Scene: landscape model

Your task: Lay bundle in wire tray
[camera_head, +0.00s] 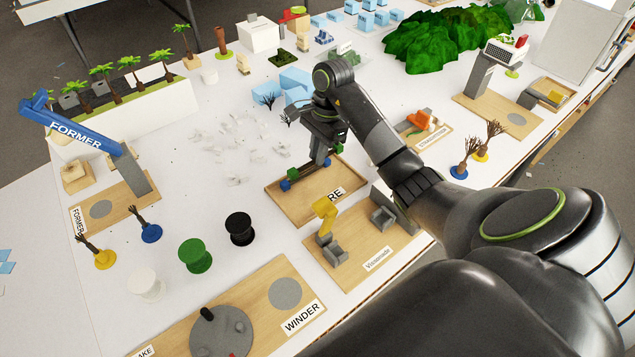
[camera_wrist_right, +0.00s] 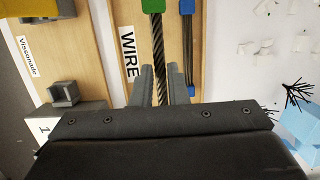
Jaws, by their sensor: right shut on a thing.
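The wire tray (camera_head: 300,213) is a shallow wooden tray with raised edges and a label partly hidden in the head view; the label reads WIRE in the wrist view (camera_wrist_right: 129,55). My right gripper (camera_head: 322,160) points down over the tray and is shut on a dark twisted bundle with green ends (camera_wrist_right: 160,52). One green end (camera_head: 292,173) shows in the head view. I cannot tell whether this bundle touches the tray floor. A second bundle with blue ends (camera_wrist_right: 188,50) lies in the tray beside it, roughly parallel. My left gripper is not in view.
The Vissomade board (camera_head: 352,262) with a yellow machine (camera_head: 325,212) sits in front of the tray. Black (camera_head: 239,228), green (camera_head: 195,256) and white (camera_head: 146,284) spools stand to the left. Pale scraps (camera_head: 230,140) lie behind.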

